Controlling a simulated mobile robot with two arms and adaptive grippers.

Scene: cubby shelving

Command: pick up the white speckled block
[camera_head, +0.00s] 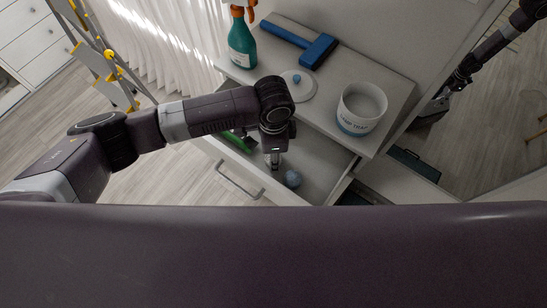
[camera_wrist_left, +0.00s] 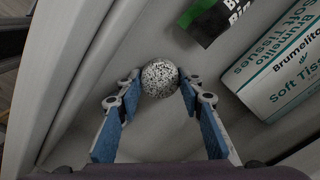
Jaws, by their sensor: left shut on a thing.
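The white speckled block (camera_wrist_left: 159,78) shows in the left wrist view as a rounded, black-and-white speckled piece. It is between the blue-padded fingertips of my left gripper (camera_wrist_left: 158,84), which is shut on it. Its underside is hidden from this angle. In the head view my left gripper (camera_head: 275,160) points down into an open drawer (camera_head: 318,180) of the white cabinet. The block cannot be made out there. My right gripper is not clearly in view.
In the left wrist view, a tissue box (camera_wrist_left: 275,70) and a green-and-black box (camera_wrist_left: 208,22) lie near the block.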

